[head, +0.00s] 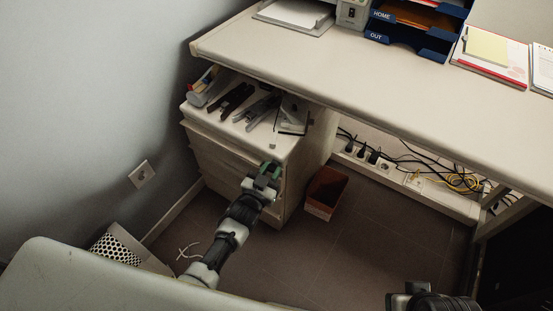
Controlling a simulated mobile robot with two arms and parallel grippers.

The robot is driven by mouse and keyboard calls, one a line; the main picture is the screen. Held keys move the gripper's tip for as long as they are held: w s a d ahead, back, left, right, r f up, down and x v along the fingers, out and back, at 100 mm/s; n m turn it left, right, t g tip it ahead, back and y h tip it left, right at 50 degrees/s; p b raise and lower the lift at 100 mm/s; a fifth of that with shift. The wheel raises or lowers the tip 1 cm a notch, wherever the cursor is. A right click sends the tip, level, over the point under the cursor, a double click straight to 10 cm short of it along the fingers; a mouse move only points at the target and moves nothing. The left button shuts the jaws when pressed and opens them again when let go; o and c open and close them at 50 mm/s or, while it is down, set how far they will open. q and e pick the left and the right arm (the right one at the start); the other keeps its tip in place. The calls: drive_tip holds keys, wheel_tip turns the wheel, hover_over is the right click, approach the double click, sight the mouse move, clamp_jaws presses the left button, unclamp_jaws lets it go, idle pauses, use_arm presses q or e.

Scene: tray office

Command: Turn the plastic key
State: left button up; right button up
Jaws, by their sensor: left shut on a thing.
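My left gripper (268,172) is at the upper right of the front of the cream drawer cabinet (225,152), just below its top edge.
Staplers (236,98) and other office tools lie on the cabinet top. The desk (340,70) overhangs behind, with blue trays (410,32). A brown bin (326,192) stands right of the cabinet. Cables (455,180) run under the desk. A chair back (90,275) is in the foreground.

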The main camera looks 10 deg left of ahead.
use_arm(q)
drive_tip(key=shift+n, duration=0.3)
drive_tip(key=o, duration=0.8)
